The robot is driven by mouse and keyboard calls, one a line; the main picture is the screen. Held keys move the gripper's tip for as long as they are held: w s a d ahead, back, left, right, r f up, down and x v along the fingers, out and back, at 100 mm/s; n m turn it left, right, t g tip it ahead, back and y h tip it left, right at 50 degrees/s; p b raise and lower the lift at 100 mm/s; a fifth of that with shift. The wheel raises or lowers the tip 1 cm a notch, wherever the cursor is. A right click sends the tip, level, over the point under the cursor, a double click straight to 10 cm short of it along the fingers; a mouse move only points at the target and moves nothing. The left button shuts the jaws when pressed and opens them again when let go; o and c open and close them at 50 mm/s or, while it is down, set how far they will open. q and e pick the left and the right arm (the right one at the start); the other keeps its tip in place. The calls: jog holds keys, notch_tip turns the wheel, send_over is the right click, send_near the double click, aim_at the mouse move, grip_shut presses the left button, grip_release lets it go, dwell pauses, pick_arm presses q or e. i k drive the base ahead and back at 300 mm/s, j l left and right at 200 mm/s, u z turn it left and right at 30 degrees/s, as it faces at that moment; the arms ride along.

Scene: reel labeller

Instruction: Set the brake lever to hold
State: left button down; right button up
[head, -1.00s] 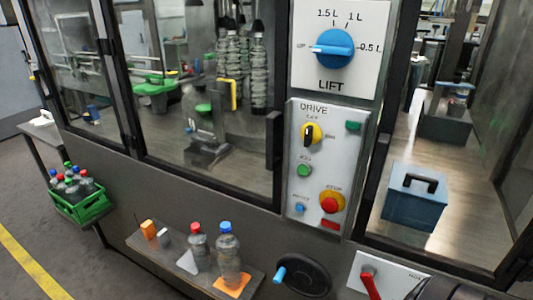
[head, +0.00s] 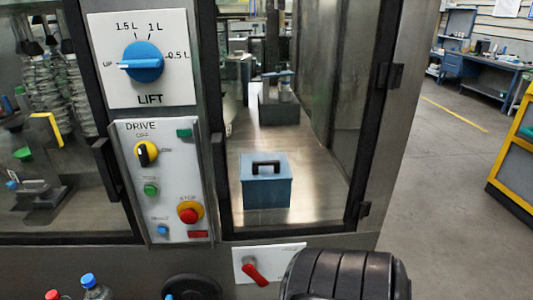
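The brake lever is a red handle (head: 256,274) on a white plate (head: 243,256) low on the machine front, right of the drive panel. The handle slants down to the right from its pivot. The lettering on the plate is too small to read, and my own dark arm part covers the plate's lower right. Neither of my grippers shows in the head view.
The drive panel (head: 165,213) has a yellow-black switch, a green button and a red stop button. Above it is the blue lift dial (head: 143,62). A black handwheel (head: 193,287) sits left of the lever. A blue box (head: 266,188) stands behind the glass. Floor is open at right.

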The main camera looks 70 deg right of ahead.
aim_at(249, 262)
jog(key=z, duration=1.95)
